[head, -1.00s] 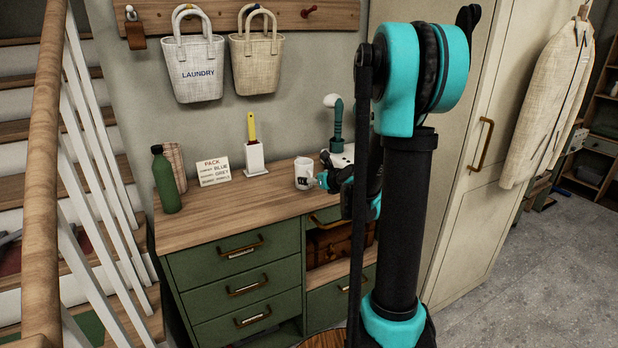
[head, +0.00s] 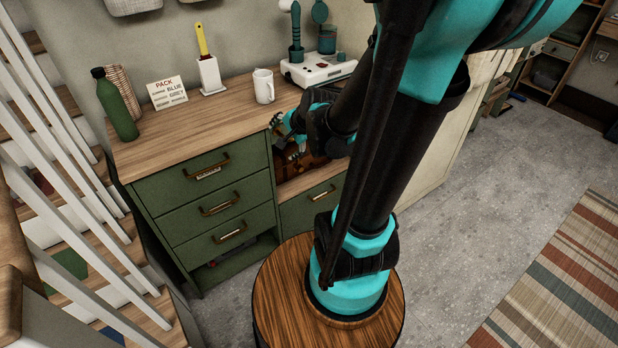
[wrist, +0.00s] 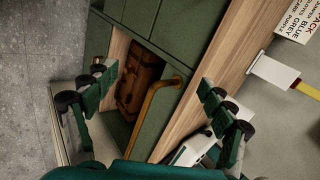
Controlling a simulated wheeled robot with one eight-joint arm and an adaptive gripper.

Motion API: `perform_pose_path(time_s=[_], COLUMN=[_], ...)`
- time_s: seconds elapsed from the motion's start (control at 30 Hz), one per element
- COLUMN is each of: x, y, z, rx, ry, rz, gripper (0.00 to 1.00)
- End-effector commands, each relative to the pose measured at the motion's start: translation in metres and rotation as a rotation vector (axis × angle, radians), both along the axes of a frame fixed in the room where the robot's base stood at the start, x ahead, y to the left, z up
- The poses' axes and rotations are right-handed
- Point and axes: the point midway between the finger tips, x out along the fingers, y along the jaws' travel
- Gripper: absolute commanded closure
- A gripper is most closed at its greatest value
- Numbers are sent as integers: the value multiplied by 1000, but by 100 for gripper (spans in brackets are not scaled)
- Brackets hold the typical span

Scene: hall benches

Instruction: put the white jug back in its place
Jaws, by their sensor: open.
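The white jug (head: 264,86) stands upright on the wooden top of the green bench (head: 190,118), right of the white brush holder, with its handle to the right. My gripper (head: 285,136) is open and empty, in front of the bench's front edge and below the jug. In the wrist view, my gripper (wrist: 150,98) shows its two fingers wide apart, facing the bench front. A brown case (wrist: 138,82) in the open niche and a brass handle (wrist: 155,98) show between them.
A green bottle (head: 115,105), a packing sign (head: 167,92) and a brush holder (head: 209,76) stand left of the jug. A white boxy appliance (head: 318,72) stands to its right. Stair railings (head: 60,130) bound the left.

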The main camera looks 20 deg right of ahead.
Motion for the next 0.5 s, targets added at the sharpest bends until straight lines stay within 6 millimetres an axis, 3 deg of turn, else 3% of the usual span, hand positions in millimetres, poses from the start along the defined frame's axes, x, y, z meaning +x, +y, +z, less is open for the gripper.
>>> perform_pose_path(time_s=[0.1, 0.23, 0.4, 0.5], x=[-47, -89, -123, -131], y=[-7, -20, -34, -38], z=[-19, -36, -49, -52], rx=[-274, -522, -709, -753], ry=[20, 56, 96, 107], rz=[287, 583, 841, 909], gripper=[17, 17, 17, 17])
